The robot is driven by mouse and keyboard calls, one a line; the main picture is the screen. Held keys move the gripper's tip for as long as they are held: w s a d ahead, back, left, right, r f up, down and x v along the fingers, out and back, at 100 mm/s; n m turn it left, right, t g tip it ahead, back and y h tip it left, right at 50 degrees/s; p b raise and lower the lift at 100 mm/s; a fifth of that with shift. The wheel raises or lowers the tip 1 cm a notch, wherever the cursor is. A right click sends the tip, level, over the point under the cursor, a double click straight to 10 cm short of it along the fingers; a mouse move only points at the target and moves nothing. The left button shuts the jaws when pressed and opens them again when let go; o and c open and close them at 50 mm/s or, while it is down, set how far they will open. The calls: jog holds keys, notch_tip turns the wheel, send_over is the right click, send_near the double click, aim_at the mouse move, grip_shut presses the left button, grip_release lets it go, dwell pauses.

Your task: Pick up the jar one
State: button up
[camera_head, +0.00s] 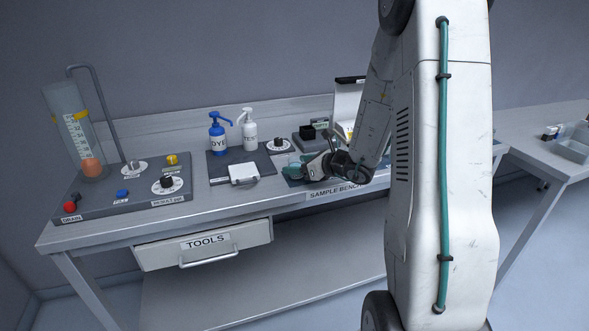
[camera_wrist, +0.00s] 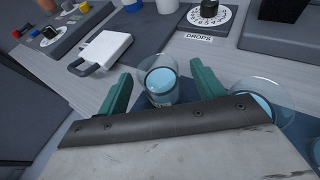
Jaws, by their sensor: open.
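A clear round jar (camera_wrist: 161,86) with pale blue contents stands between the two teal fingers of my gripper (camera_wrist: 161,70) in the wrist view. The fingers are open, with a gap visible on each side of the jar. A second clear jar or dish (camera_wrist: 258,92) with blue contents is just right of the right finger, partly hidden by my gripper. I cannot read a label on either, so I cannot tell which is jar one. In the head view my gripper (camera_head: 306,166) is low over the sample bench mat, and the jars there are small and unclear.
A white tile with a handle (camera_head: 243,173) lies left of my gripper. Blue (camera_head: 220,135) and white (camera_head: 249,130) pump bottles stand behind it. A dial marked DROPS (camera_wrist: 208,15) is just beyond the jar. A graduated cylinder (camera_head: 75,130) stands at far left.

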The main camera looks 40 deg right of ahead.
jog(key=c, duration=1.1)
jog(key=shift+r, duration=0.1)
